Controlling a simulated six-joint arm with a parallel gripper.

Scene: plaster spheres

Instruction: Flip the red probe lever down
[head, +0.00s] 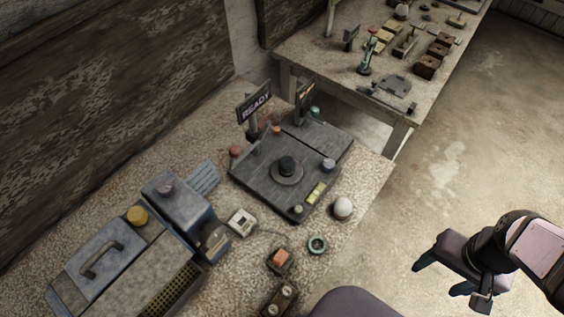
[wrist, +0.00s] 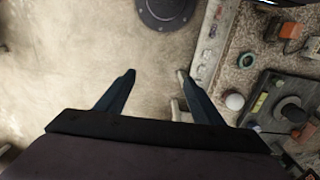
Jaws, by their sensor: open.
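My gripper (head: 436,278) is at the lower right of the head view, over the floor and apart from the bench. Its two fingers are spread with nothing between them, as the wrist view also shows (wrist: 156,74). A dark square plate (head: 250,179) with a round black knob (head: 287,166) sits on the bench. A small red ball-shaped tip (head: 235,151) is at its left edge, and an orange-red tip (head: 277,130) is near its back. I cannot tell which is the probe lever, or its position. The plate is at the right of the wrist view (wrist: 264,108).
A white sphere (head: 342,207) and a green ring (head: 317,244) lie in front of the plate. READY (head: 254,106) and red-lettered (head: 305,92) signs stand behind it. A blue-grey machine (head: 178,205) is at left. A second table (head: 330,60) stands behind. The floor at right is clear.

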